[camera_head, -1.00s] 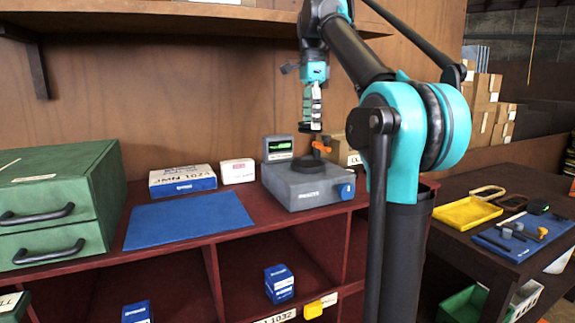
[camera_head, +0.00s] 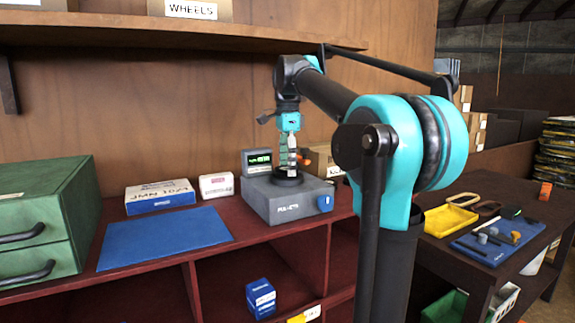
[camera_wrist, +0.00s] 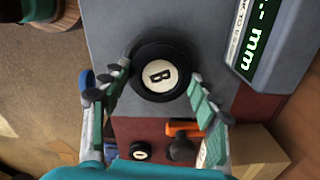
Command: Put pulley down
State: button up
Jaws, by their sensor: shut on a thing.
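The pulley (camera_wrist: 136,68) is a black round piece with a white centre marked "B". In the wrist view it sits between the two fingertips of my gripper (camera_wrist: 158,78), which is shut on it. In the head view my gripper (camera_head: 290,166) points straight down over the grey gauge (camera_head: 262,202), with the pulley low at the gauge's black round seat. I cannot tell whether the pulley touches the seat, as it hides it from above. The gauge has a lit green display (camera_head: 259,159) and a blue knob (camera_head: 325,203).
A blue mat (camera_head: 165,238) lies clear to the left, before a blue-and-white box (camera_head: 160,196) and a small white box (camera_head: 216,185). Green drawers (camera_head: 45,225) stand far left. An orange-handled part (camera_wrist: 184,128) is close beside the gauge. A shelf (camera_head: 200,34) hangs above.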

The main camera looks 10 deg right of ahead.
jog(key=o, duration=1.4)
jog(key=shift+f, duration=0.1)
notch_tip(320, 180, up, 12)
